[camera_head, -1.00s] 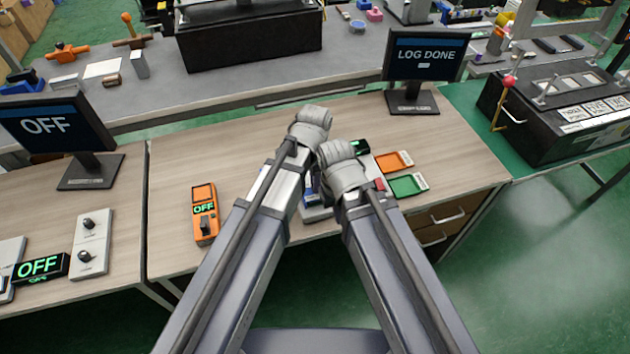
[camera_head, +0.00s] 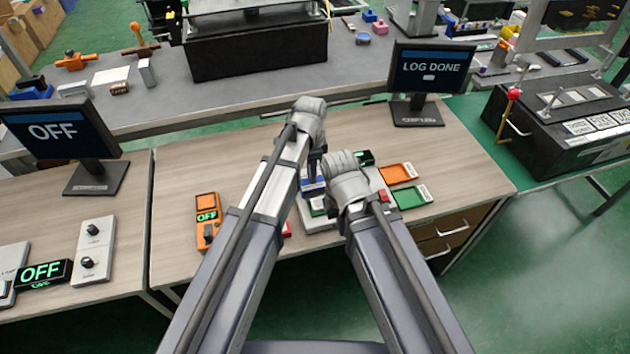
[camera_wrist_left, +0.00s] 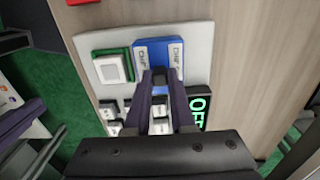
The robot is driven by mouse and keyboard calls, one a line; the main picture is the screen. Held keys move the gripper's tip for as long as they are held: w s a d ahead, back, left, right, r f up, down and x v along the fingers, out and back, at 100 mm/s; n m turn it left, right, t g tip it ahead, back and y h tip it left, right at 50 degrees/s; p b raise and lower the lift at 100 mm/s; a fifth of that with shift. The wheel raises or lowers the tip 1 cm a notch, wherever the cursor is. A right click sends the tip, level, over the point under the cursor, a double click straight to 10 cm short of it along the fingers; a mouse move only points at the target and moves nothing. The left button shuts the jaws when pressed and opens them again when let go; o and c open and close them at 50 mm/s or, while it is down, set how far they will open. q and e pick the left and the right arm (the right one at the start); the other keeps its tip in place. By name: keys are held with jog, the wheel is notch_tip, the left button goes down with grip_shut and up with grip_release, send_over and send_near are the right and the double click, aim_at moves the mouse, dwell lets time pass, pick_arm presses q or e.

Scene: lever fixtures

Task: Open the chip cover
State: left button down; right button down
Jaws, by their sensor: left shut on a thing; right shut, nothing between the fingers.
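My left gripper (camera_wrist_left: 160,82) is shut on a small dark handle at the cover's near edge. In the head view my left gripper (camera_head: 317,168) reaches down over the panel, its tips partly hidden. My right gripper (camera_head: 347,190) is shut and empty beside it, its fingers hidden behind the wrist. I cannot tell how far the cover is tilted.
A green-framed white button (camera_wrist_left: 113,68), several pale keys (camera_wrist_left: 108,108) and a green-lit display (camera_wrist_left: 198,108) surround the cover. Orange (camera_head: 398,173) and green (camera_head: 410,199) trays lie right. An orange switch box (camera_head: 207,220) stands left.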

pick_arm(q)
jog(key=shift+s, duration=0.1)
jog(key=c, duration=0.8)
grip_release()
jog(key=shift+o, duration=0.2)
jog(key=shift+r, duration=0.1)
notch_tip(320, 180, up, 8)
jog(key=p, duration=0.8)
jog(key=shift+f, duration=0.2)
